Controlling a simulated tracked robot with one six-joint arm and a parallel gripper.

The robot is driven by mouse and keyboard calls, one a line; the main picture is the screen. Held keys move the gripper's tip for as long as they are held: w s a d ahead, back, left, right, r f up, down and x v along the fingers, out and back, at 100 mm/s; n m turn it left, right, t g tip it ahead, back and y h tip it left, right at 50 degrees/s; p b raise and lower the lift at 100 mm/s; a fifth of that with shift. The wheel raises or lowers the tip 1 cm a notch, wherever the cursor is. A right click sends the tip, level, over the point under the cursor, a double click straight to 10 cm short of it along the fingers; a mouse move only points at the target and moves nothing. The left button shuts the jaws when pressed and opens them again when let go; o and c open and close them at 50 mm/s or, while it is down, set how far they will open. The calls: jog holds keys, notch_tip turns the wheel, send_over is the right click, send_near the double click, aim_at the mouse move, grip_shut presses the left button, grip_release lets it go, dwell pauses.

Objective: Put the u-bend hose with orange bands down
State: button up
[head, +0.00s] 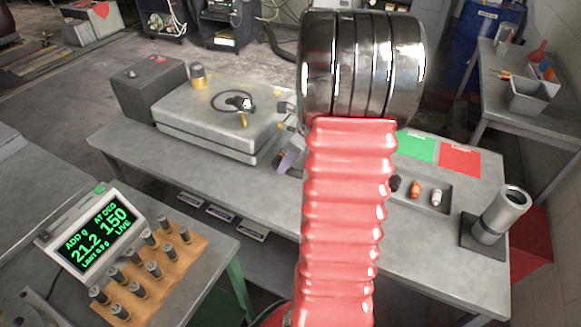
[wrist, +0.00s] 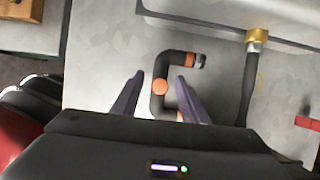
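The dark u-bend hose with orange bands (wrist: 158,103) shows in the wrist view over the grey bench surface. One orange-banded end points right at the top; a round orange patch shows on its bend. My gripper (wrist: 160,77) has its two purple fingers spread, one on each side of the hose, with gaps visible between fingers and hose. I cannot tell how high the fingers are above the bench. In the head view, part of my gripper (head: 290,157) shows beside my red arm, which hides the hose.
The grey bench (head: 135,148) bears a grey lidded case (head: 200,110), a green pad (head: 416,147), a red pad (head: 459,159), a small-parts tray (head: 450,207) and a metal cylinder (head: 500,213). A dark hose with a brass collar (wrist: 256,38) lies right of the fingers.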

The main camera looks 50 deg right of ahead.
jog(key=shift+c, duration=0.6)
grip_shut()
jog(key=shift+a+r, duration=0.4)
jog(key=s+a+r, duration=0.1)
jog(key=a+r, duration=0.6)
jog(key=a, duration=0.6)
jog(key=shift+s, duration=0.25)
jog(key=shift+r, duration=0.1)
